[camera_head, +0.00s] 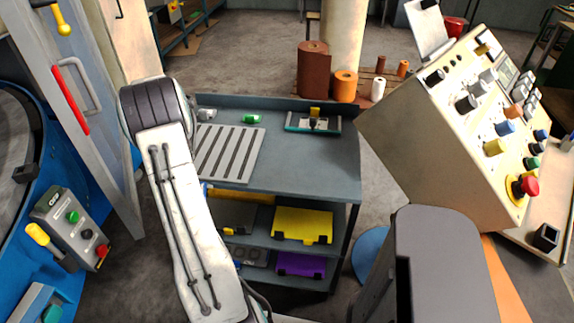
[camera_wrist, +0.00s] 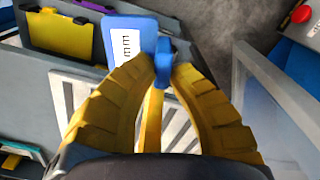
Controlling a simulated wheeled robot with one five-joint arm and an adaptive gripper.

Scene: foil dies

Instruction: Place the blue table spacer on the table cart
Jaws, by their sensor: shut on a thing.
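The blue spacer (camera_wrist: 130,35), with a white label marked "mm", is held at the tips of my gripper (camera_wrist: 163,66). The two yellow fingers are shut on its blue end. In the wrist view the spacer is seen over the slatted plate and front edge of the cart; whether it touches anything cannot be told. The grey table cart (camera_head: 315,165) stands in the middle of the head view, and its top also shows in the wrist view. In the head view my arm's pale link crosses the cart's left side, and the gripper and spacer cannot be made out.
The cart top holds a slatted plate (camera_head: 228,152), a green item (camera_head: 251,118) and a teal tray (camera_head: 313,124). Yellow (camera_head: 303,224) and purple (camera_head: 301,264) cases lie on lower shelves. A control console (camera_head: 440,125) stands right. The cart top's right half is largely clear.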

